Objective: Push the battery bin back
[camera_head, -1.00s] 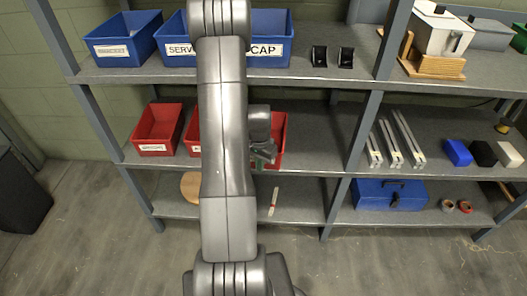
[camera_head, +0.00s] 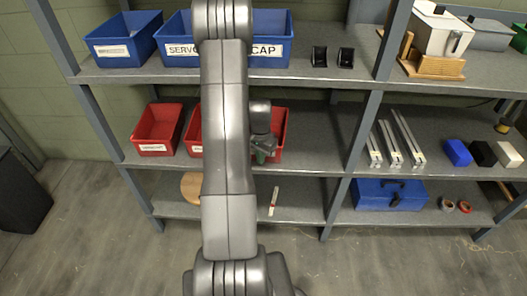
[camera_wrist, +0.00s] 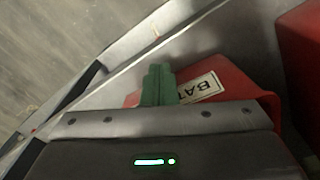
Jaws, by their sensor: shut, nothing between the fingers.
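The battery bin is red, with a white label whose visible part reads "BAT". It shows in the wrist view (camera_wrist: 232,82), partly cut off by the gripper housing. In the head view, red bin surface (camera_head: 280,124) shows right of my arm on the middle shelf; the arm hides its middle and I cannot read a label there. My gripper (camera_head: 263,155) is in front of this red surface. Its green fingers, also in the wrist view (camera_wrist: 158,84), are shut and empty, close beside the label. I cannot tell whether they touch the bin.
Another red bin (camera_head: 158,130) stands at the left of the middle shelf (camera_head: 318,145). A shelf post (camera_head: 362,125) rises to the right, with clear shelf between it and the red surface. Blue bins (camera_head: 125,40) stand on the shelf above. Metal rails (camera_head: 390,145) lie beyond the post.

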